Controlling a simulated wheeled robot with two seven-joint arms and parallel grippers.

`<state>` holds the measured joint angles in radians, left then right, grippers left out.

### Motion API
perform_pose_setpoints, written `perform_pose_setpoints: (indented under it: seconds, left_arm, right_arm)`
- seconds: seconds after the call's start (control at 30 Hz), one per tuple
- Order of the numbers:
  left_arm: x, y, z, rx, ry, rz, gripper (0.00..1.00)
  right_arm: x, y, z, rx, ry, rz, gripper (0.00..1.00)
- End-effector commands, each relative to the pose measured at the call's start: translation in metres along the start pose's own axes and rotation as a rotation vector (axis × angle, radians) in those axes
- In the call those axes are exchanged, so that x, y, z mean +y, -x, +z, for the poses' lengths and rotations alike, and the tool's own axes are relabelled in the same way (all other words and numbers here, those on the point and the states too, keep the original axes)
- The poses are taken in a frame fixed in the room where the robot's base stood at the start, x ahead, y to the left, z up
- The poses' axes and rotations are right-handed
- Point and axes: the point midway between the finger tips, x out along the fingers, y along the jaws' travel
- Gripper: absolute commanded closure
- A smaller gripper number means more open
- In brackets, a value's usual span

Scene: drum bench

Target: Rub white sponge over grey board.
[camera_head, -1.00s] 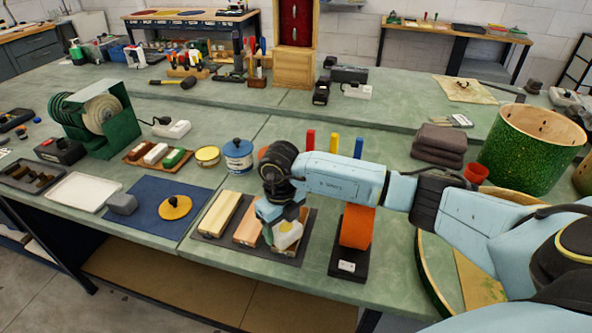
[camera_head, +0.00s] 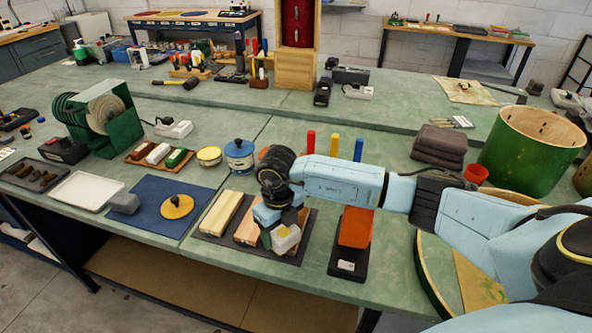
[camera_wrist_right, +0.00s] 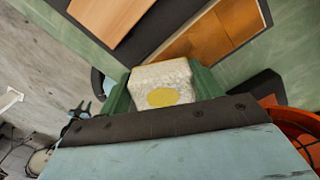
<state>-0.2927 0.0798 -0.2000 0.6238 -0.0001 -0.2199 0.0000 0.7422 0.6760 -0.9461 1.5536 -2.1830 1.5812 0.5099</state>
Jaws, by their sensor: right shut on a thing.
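My right gripper (camera_head: 279,228) reaches in from the right and points down over the front of the bench. It is shut on the white sponge (camera_head: 286,241). In the right wrist view the sponge (camera_wrist_right: 177,76) sits between two green fingers and shows a yellow patch. The dark grey board (camera_head: 208,233) lies flat below, with pale wooden blocks (camera_head: 221,212) on it. The sponge is over the right block near the board's front right part. I cannot tell whether it touches the block or board. My left gripper is not in view.
An orange block on a black base (camera_head: 355,227) stands close to the right of the gripper. A blue mat (camera_head: 150,213) with a yellow disc (camera_head: 177,206) lies to the left. A blue tin (camera_head: 240,156) stands behind the board. The bench's front edge is near.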

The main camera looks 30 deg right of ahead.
Motion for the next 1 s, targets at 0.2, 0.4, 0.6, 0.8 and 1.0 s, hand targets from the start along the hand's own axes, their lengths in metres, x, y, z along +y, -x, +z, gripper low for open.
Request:
perform_pose_setpoints:
  seconds: [0.2, 0.4, 0.6, 0.8, 1.0]
  left_arm:
    - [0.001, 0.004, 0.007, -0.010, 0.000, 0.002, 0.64]
    - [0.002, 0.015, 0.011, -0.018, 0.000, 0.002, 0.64]
    - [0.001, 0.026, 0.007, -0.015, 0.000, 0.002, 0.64]
    - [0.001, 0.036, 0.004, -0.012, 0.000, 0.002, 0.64]
    - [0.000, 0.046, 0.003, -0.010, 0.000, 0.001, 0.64]
  right_arm:
    - [0.012, -0.002, -0.002, 0.001, 0.000, 0.000, 0.54]
    - [0.013, 0.022, -0.001, -0.002, 0.000, -0.001, 0.54]
    - [0.013, 0.035, -0.001, -0.001, 0.000, -0.001, 0.54]
    - [0.013, 0.049, -0.001, 0.000, 0.001, -0.002, 0.54]
    - [0.014, 0.062, -0.001, 0.000, 0.001, -0.001, 0.54]
